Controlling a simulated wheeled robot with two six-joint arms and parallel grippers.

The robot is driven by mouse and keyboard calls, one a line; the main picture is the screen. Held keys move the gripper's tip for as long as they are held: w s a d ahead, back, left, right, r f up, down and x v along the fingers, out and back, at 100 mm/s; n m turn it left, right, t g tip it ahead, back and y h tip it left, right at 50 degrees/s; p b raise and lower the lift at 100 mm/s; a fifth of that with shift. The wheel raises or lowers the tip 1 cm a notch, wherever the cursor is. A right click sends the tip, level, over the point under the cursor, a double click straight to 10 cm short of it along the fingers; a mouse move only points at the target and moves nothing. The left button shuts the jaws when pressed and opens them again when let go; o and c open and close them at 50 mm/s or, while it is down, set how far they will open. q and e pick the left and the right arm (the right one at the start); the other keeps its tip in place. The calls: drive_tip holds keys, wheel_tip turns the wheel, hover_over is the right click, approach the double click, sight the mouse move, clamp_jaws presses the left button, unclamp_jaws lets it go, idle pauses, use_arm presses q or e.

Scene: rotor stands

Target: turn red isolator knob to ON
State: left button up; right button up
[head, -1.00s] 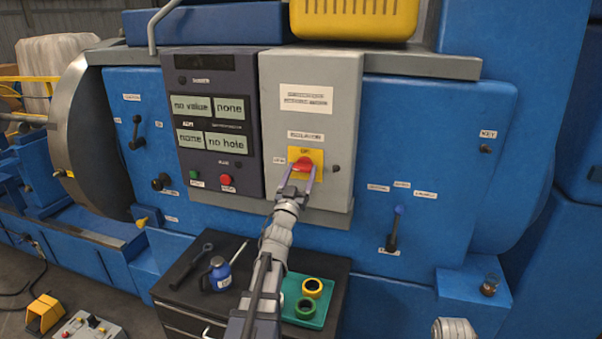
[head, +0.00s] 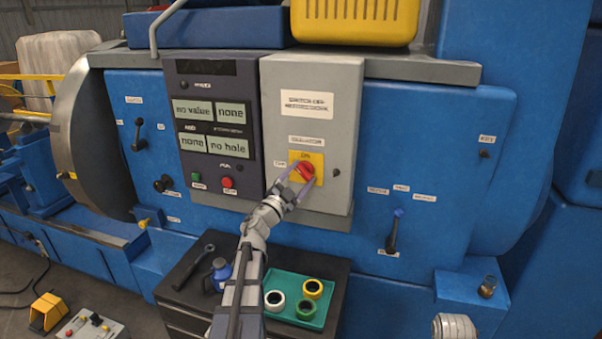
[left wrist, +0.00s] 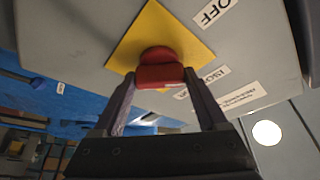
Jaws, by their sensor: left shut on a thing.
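The red isolator knob (head: 306,171) sits on a yellow plate (head: 318,157) on the grey cabinet (head: 342,110). My left gripper (head: 299,181) reaches up to it from below left, its fingers on either side of the knob. The left wrist view also shows the knob (left wrist: 160,70), gripped between the two fingertips of my left gripper (left wrist: 160,78). The knob's bar looks slanted in the head view. An ON mark is above the knob, and a small label (head: 280,162) is left of the plate. In the wrist view an OFF label (left wrist: 213,11) is beside the plate. My right gripper is not seen.
A dark panel (head: 217,165) with displays and green and red buttons stands left of the cabinet. A blue-tipped lever (head: 393,232) is at right.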

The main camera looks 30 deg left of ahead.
use_arm(q)
drive_tip(key=m+p, duration=0.1)
drive_tip(key=m, duration=0.1)
drive_tip(key=m+g+h+p, duration=0.1)
drive_tip(key=m, duration=0.1)
drive_tip(key=m+g+p, duration=0.1)
drive_tip(key=m, duration=0.1)
drive_tip(key=shift+a+r, duration=0.1)
drive_tip(key=shift+r, duration=0.2)
drive_tip(key=shift+m+g+h+p, duration=0.3)
drive_tip(key=shift+m+g+p, duration=0.3)
drive_tip(key=shift+m+p, duration=0.9)
drive_tip(key=shift+f+m, duration=0.15)
drive_tip(key=shift+m, duration=0.35)
drive_tip(key=o, duration=1.3)
drive_tip(key=shift+s, duration=0.15)
drive_tip(key=s+a, duration=0.1)
drive_tip(key=s, duration=0.6)
drive_tip(key=shift+s, duration=0.25)
